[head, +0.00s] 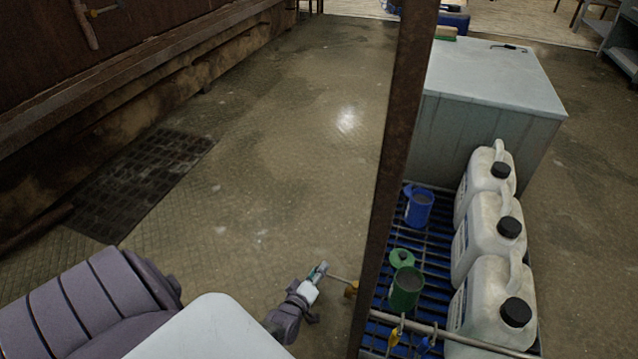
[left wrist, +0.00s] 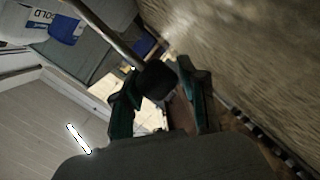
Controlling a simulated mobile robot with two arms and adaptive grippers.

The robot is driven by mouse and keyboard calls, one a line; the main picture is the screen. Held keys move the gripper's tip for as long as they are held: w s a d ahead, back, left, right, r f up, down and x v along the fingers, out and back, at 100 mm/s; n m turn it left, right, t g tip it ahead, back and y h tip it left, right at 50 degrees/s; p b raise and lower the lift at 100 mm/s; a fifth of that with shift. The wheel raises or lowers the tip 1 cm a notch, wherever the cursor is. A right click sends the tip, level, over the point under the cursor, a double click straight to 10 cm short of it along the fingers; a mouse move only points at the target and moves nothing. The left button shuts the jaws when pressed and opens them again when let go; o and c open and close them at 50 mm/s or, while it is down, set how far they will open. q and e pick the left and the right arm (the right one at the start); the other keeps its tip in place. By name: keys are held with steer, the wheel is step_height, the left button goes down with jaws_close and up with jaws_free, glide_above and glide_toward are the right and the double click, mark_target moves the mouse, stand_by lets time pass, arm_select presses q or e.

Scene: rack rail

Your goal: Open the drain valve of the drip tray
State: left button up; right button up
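The drip tray (head: 437,262) has a blue grate and stands at the right in the head view. A thin rod (head: 340,280) with a brass-coloured fitting (head: 351,290) sticks out left from near its front left corner, just past the post. My left gripper (head: 322,270) is at the rod's outer end. In the left wrist view, the rod (left wrist: 108,35) ends in a dark block (left wrist: 157,84) between the two fingers of my left gripper (left wrist: 160,72). I cannot tell whether both fingers touch it. My right gripper is not in view.
A rusty post (head: 398,130) crosses in front of the tray. White jugs (head: 487,240) and blue (head: 419,210) and green (head: 406,290) cups stand on the grate. A pipe (head: 460,338) with tags runs along the front. A grey cabinet (head: 480,125) is behind. Floor to the left is clear, with a drain grate (head: 140,180).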

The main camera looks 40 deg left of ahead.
arm_select(q)
steer(key=shift+o, duration=0.9)
steer(key=shift+r, duration=0.1)
step_height(320, 180, up, 10)
steer(key=shift+f, duration=0.1)
